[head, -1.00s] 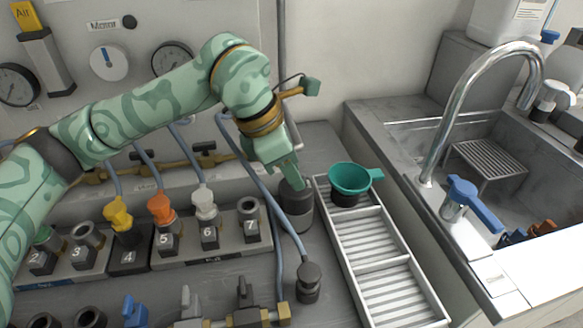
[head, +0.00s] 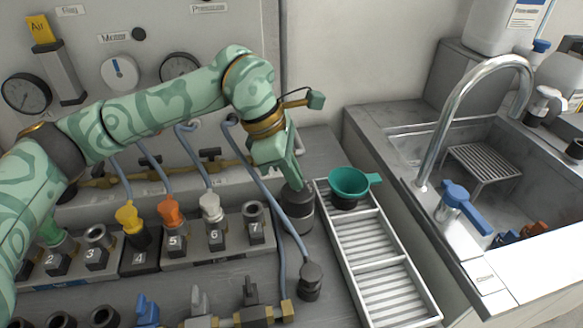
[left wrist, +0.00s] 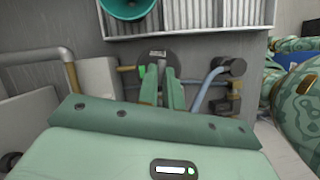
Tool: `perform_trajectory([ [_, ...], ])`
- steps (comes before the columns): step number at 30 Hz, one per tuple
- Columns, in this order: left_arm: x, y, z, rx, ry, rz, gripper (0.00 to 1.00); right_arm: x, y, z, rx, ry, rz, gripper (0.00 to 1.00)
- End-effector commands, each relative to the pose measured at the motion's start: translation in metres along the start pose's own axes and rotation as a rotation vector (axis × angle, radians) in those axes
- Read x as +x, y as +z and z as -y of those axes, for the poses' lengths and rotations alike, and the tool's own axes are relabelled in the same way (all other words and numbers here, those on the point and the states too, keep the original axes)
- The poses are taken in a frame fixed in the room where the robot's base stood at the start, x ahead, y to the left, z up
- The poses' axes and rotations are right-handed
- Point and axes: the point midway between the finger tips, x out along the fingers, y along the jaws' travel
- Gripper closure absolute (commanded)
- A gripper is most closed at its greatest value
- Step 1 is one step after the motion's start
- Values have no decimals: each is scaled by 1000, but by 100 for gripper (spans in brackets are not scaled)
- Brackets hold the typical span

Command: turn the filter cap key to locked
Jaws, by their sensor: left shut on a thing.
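The filter (head: 297,213) is a dark grey cylinder standing on the grey bench, left of the slotted tray. My left gripper (head: 296,184) reaches down from above onto its cap. In the left wrist view, the round dark cap (left wrist: 158,55) carries a small pale label, and a bright green mark shows beside one finger. The two green fingers of my left gripper (left wrist: 162,88) are close together at the cap, shut on the cap key. The key itself is mostly hidden between the fingers, so its angle cannot be read. My right gripper is not in view.
The white slotted tray (head: 427,318) holds a teal funnel (head: 349,183) close to the filter's right. A blue hose (head: 265,185) runs down by the filter to a dark fitting (head: 310,281). Numbered sockets (head: 214,240) stand to the left; a sink with a tap (head: 450,110) is at right.

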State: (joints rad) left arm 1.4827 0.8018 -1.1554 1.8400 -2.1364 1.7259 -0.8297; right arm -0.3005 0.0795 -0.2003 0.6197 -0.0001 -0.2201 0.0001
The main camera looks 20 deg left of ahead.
Motion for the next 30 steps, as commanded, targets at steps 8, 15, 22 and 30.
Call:
perform_trajectory([
  [8,-4,2,-2,240,-97,0,100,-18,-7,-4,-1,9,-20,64],
  [15,-2,3,-5,448,-186,0,100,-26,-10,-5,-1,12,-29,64],
  [22,1,2,-5,515,-213,1,100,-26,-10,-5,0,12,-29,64],
  [30,1,2,-5,512,-212,0,100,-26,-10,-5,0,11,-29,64],
])
